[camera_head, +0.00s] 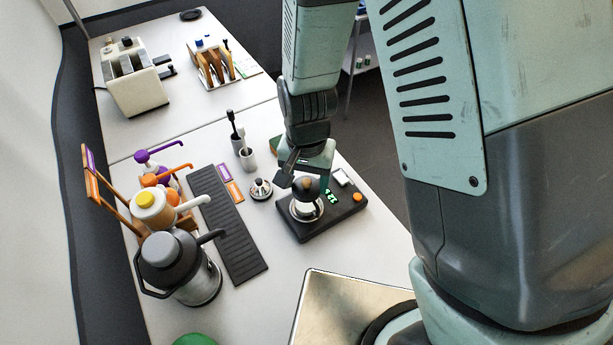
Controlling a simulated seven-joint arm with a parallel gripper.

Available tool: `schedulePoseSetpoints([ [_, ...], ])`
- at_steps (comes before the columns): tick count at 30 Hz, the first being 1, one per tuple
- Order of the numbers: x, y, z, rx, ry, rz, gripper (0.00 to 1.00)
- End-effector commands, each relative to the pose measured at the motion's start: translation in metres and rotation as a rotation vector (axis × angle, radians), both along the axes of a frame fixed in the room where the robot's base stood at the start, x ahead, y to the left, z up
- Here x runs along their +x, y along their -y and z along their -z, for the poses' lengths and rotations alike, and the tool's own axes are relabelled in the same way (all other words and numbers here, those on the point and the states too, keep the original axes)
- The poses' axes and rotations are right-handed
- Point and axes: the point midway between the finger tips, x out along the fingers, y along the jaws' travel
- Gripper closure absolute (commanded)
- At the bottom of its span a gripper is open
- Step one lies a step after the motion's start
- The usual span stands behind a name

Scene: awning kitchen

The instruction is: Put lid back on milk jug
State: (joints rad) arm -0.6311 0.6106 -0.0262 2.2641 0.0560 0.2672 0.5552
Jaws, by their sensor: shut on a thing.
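A small silver vessel, which looks like the milk jug (305,210), stands on a black scale (320,228). My gripper (306,181) is directly above it and shut on a small dark, rounded piece with a tan patch (309,189), possibly the lid. The piece is over the vessel's mouth; I cannot tell whether it touches the rim. The fingers and the piece hide part of the vessel's top.
A black ribbed mat (228,225) lies left of the scale. A cup with a black-handled tool (246,157) is behind. A toaster (133,80) stands at the back. Counter in front of the scale is clear.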

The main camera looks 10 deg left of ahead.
Motion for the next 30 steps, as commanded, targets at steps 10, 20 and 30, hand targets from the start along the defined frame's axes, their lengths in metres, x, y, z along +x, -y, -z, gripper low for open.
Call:
schedulePoseSetpoints([
  [10,0.0001,0.0,0.0,0.0,0.0,0.0,0.21],
  [20,0.0,0.0,0.0,0.0,0.0,0.0,0.02],
  [30,0.0003,-0.0002,-0.0032,0.001,0.001,0.0,0.0],
])
